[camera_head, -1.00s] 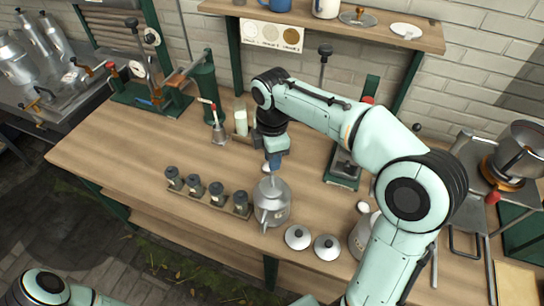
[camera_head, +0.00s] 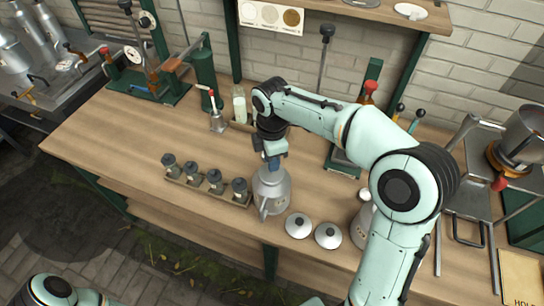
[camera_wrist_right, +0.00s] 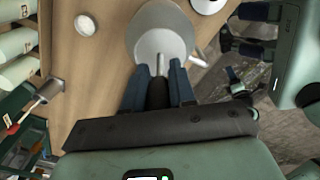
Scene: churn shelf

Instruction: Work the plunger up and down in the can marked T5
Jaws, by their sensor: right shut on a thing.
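A silver metal can (camera_head: 271,194) with a side handle stands on the wooden bench. I cannot read its marking. My right gripper (camera_head: 272,166) is directly above it, pointing down. In the right wrist view my gripper (camera_wrist_right: 158,85) has its two blue fingers shut around a dark grip, which appears to be the plunger's. The can's round pale top (camera_wrist_right: 163,45) shows just beyond the fingertips. The plunger's lower part is hidden. My left gripper is not in view; only part of my left arm shows at the lower left.
Two lids with dark knobs (camera_head: 298,226) (camera_head: 328,236) lie right of the can. A rack of small dark-capped jars (camera_head: 205,185) lies to its left. Another silver can (camera_head: 362,226) is partly behind my arm. The bench's left front is clear.

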